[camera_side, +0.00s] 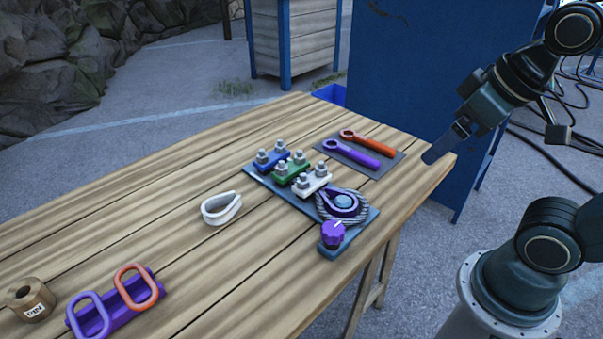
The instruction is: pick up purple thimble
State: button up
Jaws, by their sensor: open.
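A purple teardrop-shaped piece, which looks like the purple thimble (343,211), sits on the right end of a dark blue board (334,250). Grey cable or rope curves around it, and a pale round part shows in its middle. A white teardrop thimble (221,208) lies on the bare table left of the board. My gripper (432,157) is open and empty, up and to the right of the board, and appears above the table's right end. It is apart from the purple thimble.
The board also carries blue, green and white clamps (291,172) and a purple knob (333,233). Purple and orange wrenches (357,154) lie on a dark mat behind. A purple rack (135,304) with purple and orange loops and a brown spool (31,300) stand front left. The table's middle-left is clear.

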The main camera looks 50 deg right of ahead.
jog(key=w, duration=0.1)
jog(key=n+g, duration=0.3)
jog(key=g, duration=0.3)
send_over(339, 198)
notch_tip(339, 198, down, 10)
jog(key=shift+s+f, duration=0.1)
jog(key=shift+s, duration=0.05)
jog(key=shift+f, duration=4.3)
jog(key=shift+f, duration=2.6)
